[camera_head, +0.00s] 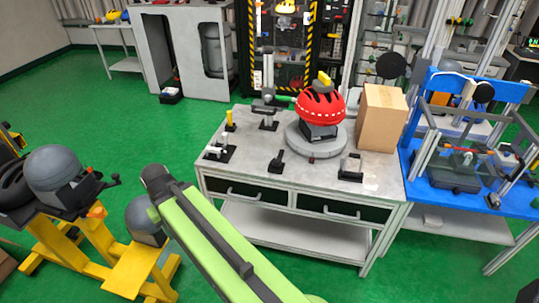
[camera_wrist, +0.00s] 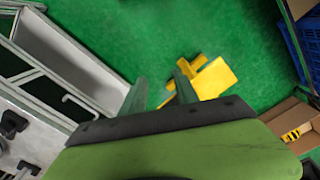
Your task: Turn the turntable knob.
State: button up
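The turntable (camera_head: 296,146) is a round grey disc on the grey workbench. A red helmet (camera_head: 320,106) on a dark head-shaped block sits on it. A small brownish knob (camera_head: 311,159) shows at the disc's front edge. My green arm reaches up from the bottom, and its dark end (camera_head: 156,180) is left of the workbench, well apart from the turntable. In the wrist view my gripper (camera_wrist: 160,90) has two fingers spread apart with nothing between them. The turntable and its knob do not show in the wrist view.
A cardboard box (camera_head: 381,115) stands right of the helmet. Several small clamps and black-handled fixtures (camera_head: 276,161) stand along the workbench front and left. A yellow stand (camera_head: 133,270) with grey headforms is at the left. A blue table (camera_head: 455,190) is at the right. Green floor lies between.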

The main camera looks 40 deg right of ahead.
aim_at(276, 163)
jog(key=shift+o, duration=0.4)
jog(key=shift+a, duration=0.15)
